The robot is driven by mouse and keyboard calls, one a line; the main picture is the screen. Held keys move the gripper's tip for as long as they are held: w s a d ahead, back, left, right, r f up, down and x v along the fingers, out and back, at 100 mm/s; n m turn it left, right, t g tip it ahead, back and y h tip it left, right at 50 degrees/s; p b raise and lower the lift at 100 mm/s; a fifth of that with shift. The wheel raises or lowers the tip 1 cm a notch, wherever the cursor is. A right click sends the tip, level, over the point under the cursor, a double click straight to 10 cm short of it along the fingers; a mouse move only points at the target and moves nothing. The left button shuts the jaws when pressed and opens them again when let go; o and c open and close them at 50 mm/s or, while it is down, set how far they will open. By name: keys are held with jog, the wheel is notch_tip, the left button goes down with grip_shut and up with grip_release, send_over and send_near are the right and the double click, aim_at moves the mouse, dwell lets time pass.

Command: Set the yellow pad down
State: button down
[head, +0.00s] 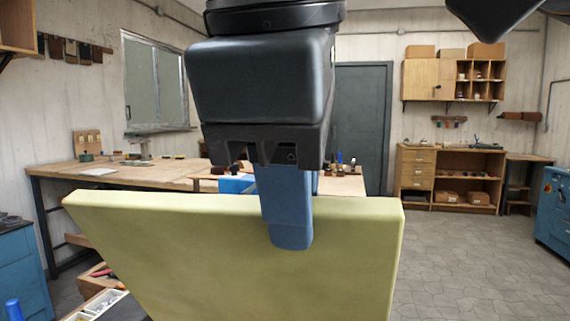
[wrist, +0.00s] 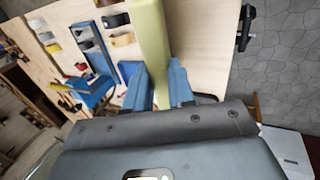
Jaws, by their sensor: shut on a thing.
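The yellow pad (head: 200,250) is a large, pale yellow-green slab. It hangs upright, broad face toward the head camera, across the lower middle of the head view. My gripper (head: 290,205) comes down from above and is shut on its top edge, one blue finger on the near face. In the wrist view the pad (wrist: 150,45) shows edge-on as a band between the two blue fingers of my gripper (wrist: 160,85). The pad's lower part runs out of the head view, so I cannot see whether its bottom edge touches anything.
A wooden tabletop (wrist: 200,35) lies beyond the pad in the wrist view, with a blue tray (wrist: 95,45) and several small items left of it. In the head view a long workbench (head: 130,172) stands behind the pad. Grey floor (head: 460,250) is open at right.

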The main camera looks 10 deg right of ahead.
jog(key=c, duration=1)
grip_release()
jog(key=shift+o, duration=0.2)
jog(key=v, duration=1.2)
jog(key=shift+a, duration=0.1)
